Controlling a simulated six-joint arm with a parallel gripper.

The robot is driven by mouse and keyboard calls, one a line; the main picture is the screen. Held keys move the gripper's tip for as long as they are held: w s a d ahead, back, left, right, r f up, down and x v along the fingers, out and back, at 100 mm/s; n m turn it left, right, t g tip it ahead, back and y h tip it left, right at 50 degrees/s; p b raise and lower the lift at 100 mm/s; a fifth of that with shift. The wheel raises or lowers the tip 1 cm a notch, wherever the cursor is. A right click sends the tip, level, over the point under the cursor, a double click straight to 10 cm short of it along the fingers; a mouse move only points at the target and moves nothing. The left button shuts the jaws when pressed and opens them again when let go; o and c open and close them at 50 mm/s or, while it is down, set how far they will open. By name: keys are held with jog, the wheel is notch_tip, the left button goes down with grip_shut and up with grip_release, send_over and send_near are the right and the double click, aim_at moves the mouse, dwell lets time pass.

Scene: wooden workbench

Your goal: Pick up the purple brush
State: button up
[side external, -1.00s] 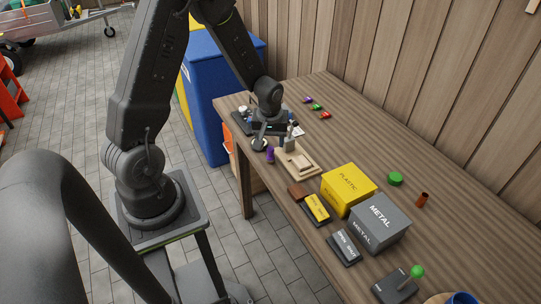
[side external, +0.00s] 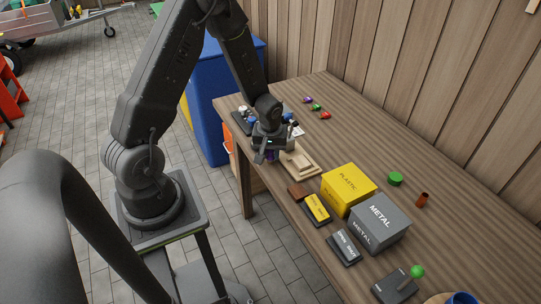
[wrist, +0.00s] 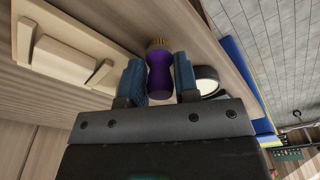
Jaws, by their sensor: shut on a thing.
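The purple brush (wrist: 160,72) stands between the two blue-padded fingers of my gripper (wrist: 159,80) in the wrist view, its tan bristles pointing away from the gripper. The fingers are shut on the purple body. In the side view my gripper (side external: 267,156) is low at the near left edge of the bench, and it hides most of the brush there. I cannot tell whether the brush still touches the bench.
A wooden block on a board (side external: 299,160) lies close to the gripper. A round white, dark-rimmed thing (wrist: 207,80) is beside one finger. Yellow (side external: 347,187) and grey (side external: 380,222) boxes stand further right. Small coloured items (side external: 316,107) lie near the wall.

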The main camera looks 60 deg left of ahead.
jog(key=c, duration=0.4)
jog(key=shift+r, duration=0.1)
jog(key=shift+r, duration=0.55)
grip_shut()
notch_tip(320, 180, up, 3)
jog(key=shift+f, duration=0.2)
jog(key=s+a+r, duration=0.7)
jog(key=s, duration=0.2)
jog(key=shift+a, duration=0.3)
